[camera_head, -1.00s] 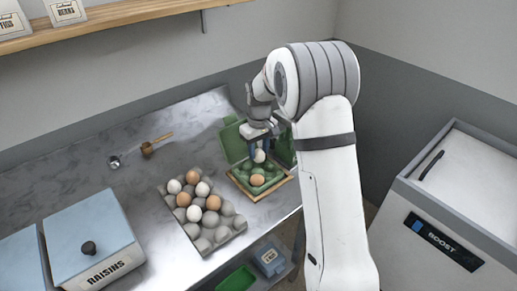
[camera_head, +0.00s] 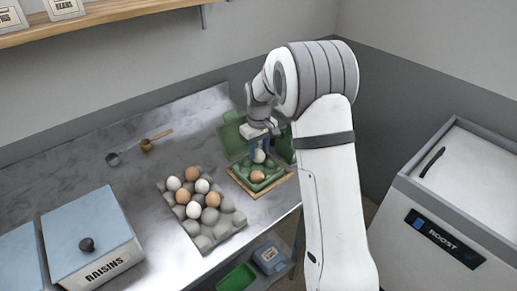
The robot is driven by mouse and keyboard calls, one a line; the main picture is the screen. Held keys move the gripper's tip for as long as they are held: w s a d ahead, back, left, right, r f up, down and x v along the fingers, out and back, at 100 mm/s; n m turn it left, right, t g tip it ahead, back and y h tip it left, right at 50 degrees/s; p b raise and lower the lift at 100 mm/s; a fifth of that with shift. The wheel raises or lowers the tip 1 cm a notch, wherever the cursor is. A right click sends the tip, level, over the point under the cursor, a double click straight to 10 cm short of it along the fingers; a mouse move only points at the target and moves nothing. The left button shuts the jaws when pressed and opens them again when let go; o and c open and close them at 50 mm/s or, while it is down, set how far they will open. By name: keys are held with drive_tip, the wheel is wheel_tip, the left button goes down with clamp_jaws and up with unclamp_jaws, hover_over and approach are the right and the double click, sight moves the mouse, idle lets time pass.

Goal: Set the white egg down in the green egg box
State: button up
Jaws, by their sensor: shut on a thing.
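The box's right side is partly covered by my arm.
The box stands on a wooden board (camera_head: 264,192) near the counter's right edge. A grey egg tray (camera_head: 221,232) with several white and brown eggs is to its left. A shelf is below the counter.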

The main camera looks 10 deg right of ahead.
drive_tip(key=shift+f+b, duration=0.3)
drive_tip(key=shift+f, duration=0.15)
idle(0.4)
drive_tip(key=o, duration=0.7)
drive_tip(key=shift+o, duration=0.2)
